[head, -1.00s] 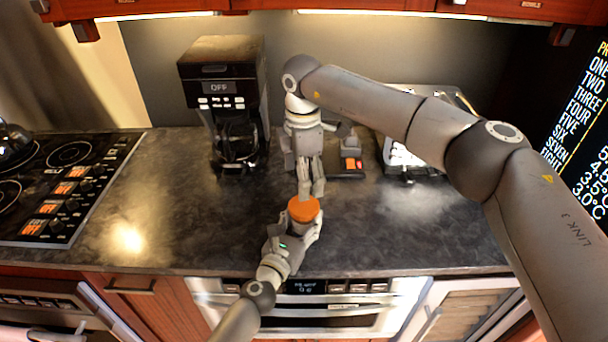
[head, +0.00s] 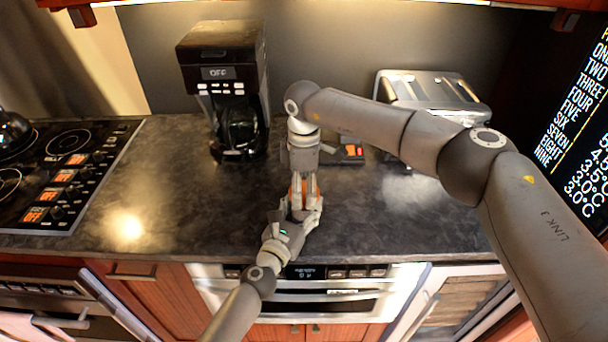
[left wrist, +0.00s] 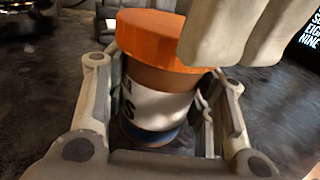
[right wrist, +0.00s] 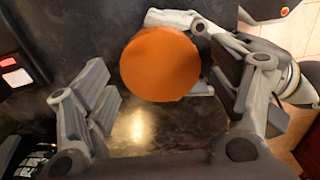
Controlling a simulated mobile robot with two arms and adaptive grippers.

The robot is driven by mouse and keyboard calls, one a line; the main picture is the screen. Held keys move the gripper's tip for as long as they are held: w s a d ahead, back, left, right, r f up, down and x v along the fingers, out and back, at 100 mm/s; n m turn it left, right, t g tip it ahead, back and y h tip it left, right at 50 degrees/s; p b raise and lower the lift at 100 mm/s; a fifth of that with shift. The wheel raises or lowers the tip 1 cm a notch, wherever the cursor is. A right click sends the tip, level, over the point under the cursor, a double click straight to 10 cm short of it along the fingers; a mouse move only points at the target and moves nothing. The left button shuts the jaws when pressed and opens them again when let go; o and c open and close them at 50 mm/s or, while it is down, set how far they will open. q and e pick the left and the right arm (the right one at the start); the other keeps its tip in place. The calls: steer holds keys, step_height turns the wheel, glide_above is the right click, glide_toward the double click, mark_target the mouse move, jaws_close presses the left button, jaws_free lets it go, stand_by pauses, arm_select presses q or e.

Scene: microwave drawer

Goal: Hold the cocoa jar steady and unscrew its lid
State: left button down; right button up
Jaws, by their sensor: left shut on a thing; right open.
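The cocoa jar (left wrist: 155,105) stands upright in the left wrist view, with a white label and an orange lid (left wrist: 160,38) on top. My left gripper (left wrist: 160,130) is shut on the jar's body, a finger on each side. My right gripper (right wrist: 165,95) is open above the jar. In the head view my right gripper (head: 303,200) hides most of the lid, and the jar's body is hidden.
A coffee maker (head: 228,85) stands at the back of the counter (head: 160,190). A toaster (head: 435,92) stands behind my right arm, and a small dark device with an orange display (head: 352,150) lies beside my right gripper. The stove (head: 65,165) is at left. The counter left of the jar is clear.

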steer(key=shift+f, duration=0.3)
